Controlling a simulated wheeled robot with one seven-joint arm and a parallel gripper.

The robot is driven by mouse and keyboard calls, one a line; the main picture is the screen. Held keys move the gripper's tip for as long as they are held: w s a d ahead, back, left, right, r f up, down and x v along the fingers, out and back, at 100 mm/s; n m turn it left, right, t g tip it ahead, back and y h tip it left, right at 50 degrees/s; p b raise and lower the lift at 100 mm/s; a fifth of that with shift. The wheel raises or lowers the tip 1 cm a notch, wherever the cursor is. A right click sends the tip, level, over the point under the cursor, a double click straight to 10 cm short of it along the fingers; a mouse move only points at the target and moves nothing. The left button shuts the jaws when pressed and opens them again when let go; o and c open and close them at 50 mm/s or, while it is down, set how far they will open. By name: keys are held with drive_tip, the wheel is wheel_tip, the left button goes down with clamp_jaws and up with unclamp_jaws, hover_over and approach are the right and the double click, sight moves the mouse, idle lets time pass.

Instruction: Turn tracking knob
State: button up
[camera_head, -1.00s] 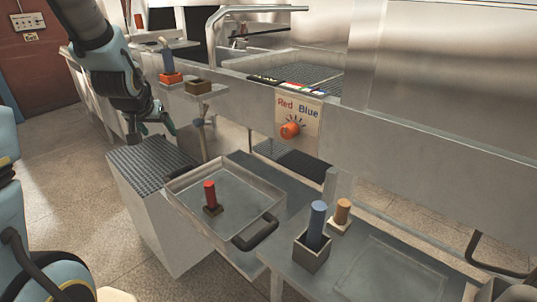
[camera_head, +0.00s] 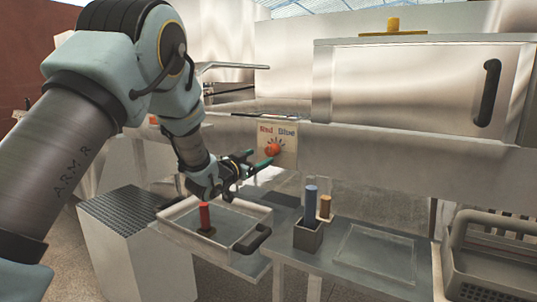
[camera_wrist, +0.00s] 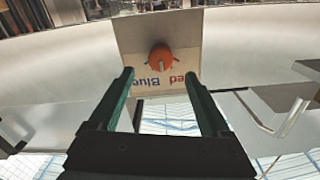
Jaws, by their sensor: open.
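The orange tracking knob (camera_head: 273,149) sits on a cream plate (camera_head: 289,157) marked Red and Blue on the front of the steel counter. In the wrist view the knob (camera_wrist: 161,57) is just beyond the fingertips, centred between them, and its plate appears upside down. My gripper (camera_head: 255,163) is open and empty, its green fingers pointing at the knob from the left. In the wrist view the gripper (camera_wrist: 160,80) shows a clear gap between its fingers. I see no contact with the knob.
Below are a metal tray (camera_head: 172,229) with a red cylinder (camera_head: 204,216), and a box (camera_head: 308,238) holding a blue cylinder (camera_head: 311,199). A tan cylinder (camera_head: 325,205) stands beside it. A steel cabinet (camera_head: 415,90) with a black handle is at upper right. A grey basket (camera_head: 490,255) is at lower right.

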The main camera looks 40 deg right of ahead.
sight(269, 152)
drive_tip(key=p+x, duration=0.2)
drive_tip(key=x, duration=0.6)
drive_tip(key=shift+w+d, duration=0.15)
drive_tip(key=shift+d, duration=0.1)
drive_tip(key=shift+c, duration=0.3)
clamp_jaws()
drive_tip(key=shift+f+b, duration=0.1)
drive_tip(key=shift+b, duration=0.35)
